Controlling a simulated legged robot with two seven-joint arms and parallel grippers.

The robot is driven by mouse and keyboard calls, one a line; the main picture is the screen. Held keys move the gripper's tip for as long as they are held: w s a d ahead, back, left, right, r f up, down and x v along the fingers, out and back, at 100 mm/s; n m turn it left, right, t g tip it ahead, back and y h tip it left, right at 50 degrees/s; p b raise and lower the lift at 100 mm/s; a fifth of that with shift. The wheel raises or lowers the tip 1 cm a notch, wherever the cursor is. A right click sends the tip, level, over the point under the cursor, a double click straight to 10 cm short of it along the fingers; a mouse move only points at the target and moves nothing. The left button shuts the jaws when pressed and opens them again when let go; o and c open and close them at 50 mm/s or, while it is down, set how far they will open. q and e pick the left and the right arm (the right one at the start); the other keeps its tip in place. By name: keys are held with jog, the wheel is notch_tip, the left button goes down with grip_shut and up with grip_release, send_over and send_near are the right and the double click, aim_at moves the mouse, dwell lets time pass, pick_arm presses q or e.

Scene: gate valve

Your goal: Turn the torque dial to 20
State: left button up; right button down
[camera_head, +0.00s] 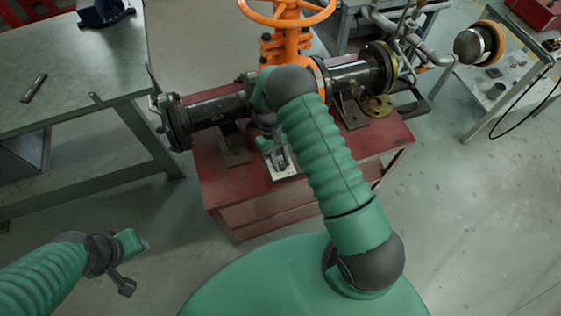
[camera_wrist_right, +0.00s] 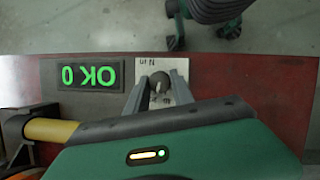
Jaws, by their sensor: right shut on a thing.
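The torque dial (camera_wrist_right: 160,82) is a small grey knob on a white plate (camera_wrist_right: 148,68) with upside-down lettering. My right gripper (camera_wrist_right: 161,86) is shut on the knob, one finger on each side, seen in the right wrist view. In the head view my right gripper (camera_head: 279,160) is over the red stand, and its arm partly hides the plate (camera_head: 283,170). A black display (camera_wrist_right: 90,75) beside the plate shows green characters that look like an upside-down "OK" and "0". My left gripper (camera_head: 124,285) hangs low at the left, apart from the stand; its opening is unclear.
The red stand (camera_head: 220,178) carries black flanged pipes (camera_head: 212,108) and an orange gate valve (camera_head: 290,40) with a handwheel. A grey table (camera_head: 65,60) stands at the left. A bench (camera_head: 490,100) is at the right. The floor at lower right is clear.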

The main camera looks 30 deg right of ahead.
jog(key=shift+w+d+r+m+y, duration=0.1)
jog(key=shift+m+y, duration=0.15)
jog(key=shift+m, duration=0.35)
jog(key=shift+w+m+y, duration=0.1)
jog(key=shift+m+y, duration=0.15)
jog(key=shift+m, duration=0.35)
jog(key=c, duration=1.1)
grip_release()
jog(key=shift+s, duration=0.15)
jog(key=v, duration=1.1)
jog(key=shift+r, duration=0.35)
jog(key=shift+d, duration=0.15)
